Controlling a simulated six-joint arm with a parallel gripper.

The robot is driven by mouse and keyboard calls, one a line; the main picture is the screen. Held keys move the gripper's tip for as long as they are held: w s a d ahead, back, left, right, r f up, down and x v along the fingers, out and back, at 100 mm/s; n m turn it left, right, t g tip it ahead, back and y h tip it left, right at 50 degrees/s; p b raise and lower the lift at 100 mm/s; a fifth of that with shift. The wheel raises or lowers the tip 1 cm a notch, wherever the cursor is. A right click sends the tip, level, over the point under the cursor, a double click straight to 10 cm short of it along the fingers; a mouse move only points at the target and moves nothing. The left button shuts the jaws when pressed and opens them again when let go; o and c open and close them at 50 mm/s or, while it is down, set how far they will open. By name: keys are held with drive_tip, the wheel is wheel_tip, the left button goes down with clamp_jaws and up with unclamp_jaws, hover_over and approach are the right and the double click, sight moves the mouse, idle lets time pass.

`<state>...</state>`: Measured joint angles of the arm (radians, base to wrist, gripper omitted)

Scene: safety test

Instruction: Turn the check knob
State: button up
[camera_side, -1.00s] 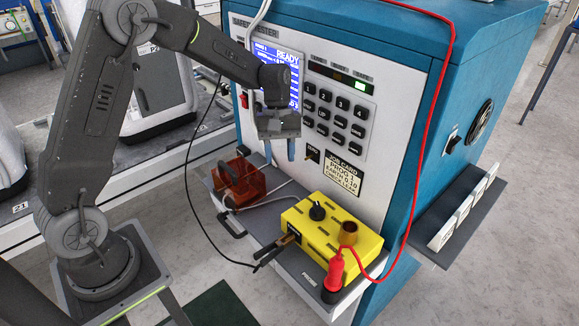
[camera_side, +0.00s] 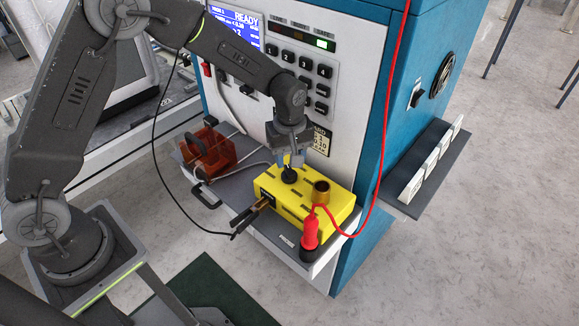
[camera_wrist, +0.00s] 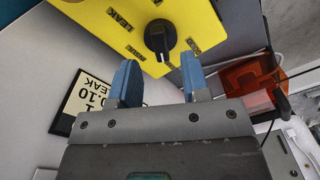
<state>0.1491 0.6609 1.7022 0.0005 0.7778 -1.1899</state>
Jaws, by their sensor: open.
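The check knob (camera_side: 289,175) is a black knob with a light pointer mark on top of a yellow box (camera_side: 335,207). In the wrist view the knob (camera_wrist: 160,38) stands on the yellow face (camera_wrist: 100,15), with printed labels around it, one reading LEAK. My gripper (camera_side: 289,160) is open, just above the knob in the side view. In the wrist view its two blue fingers (camera_wrist: 157,82) are spread apart. The knob shows beyond the fingertips, roughly between them, with nothing held. Whether a finger touches the knob cannot be told.
A dark clip (camera_side: 248,215) is at the box's left end. An orange clear box (camera_side: 208,151) is on the shelf's left. The tester panel (camera_side: 350,110) rises behind.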

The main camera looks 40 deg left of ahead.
sight(290, 170)
drive_tip(key=shift+f, duration=2)
drive_tip(key=shift+c, duration=0.2)
clamp_jaws()
